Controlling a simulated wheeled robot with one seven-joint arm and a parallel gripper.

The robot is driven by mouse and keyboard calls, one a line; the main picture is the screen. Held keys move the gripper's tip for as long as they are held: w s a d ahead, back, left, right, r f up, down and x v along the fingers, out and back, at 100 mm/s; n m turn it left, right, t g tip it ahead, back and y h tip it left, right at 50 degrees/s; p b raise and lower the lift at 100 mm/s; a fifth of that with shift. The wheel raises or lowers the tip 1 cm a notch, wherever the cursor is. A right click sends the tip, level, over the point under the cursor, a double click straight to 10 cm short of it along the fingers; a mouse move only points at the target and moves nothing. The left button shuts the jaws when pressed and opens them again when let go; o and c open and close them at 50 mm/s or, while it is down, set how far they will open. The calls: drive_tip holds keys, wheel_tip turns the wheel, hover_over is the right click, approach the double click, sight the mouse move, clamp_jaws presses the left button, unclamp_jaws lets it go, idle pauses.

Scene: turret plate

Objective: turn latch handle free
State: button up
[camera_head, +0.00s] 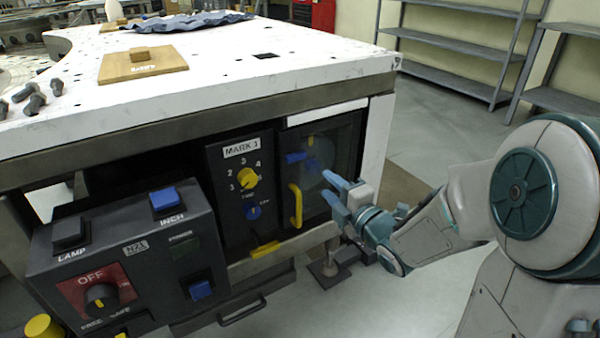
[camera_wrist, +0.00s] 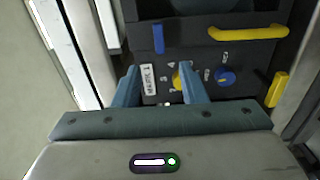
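A small blue latch handle (camera_head: 298,157) sits on the dark window door (camera_head: 345,150) at the right of the cabinet front, with a yellow mark (camera_head: 311,141) above it. A blue piece (camera_wrist: 158,38) in the wrist view looks like the same handle. A yellow pull handle (camera_head: 295,205) stands upright on the door; it also shows in the wrist view (camera_wrist: 248,32). My gripper (camera_head: 336,190) is in front of the door, right of the latch handle. Its blue fingers are apart with nothing between them, also in the wrist view (camera_wrist: 160,84).
Left of the door is the MARK 1 panel (camera_head: 223,170) with a yellow knob (camera_head: 247,179) and a blue knob (camera_head: 252,213). A control box (camera_head: 130,260) juts out at lower left. The white tabletop (camera_head: 220,70) overhangs the cabinet.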

sight(298, 158)
drive_tip(key=b+x, duration=0.2)
drive_tip(key=x, duration=1.2)
drive_tip(key=shift+s+r, duration=0.1)
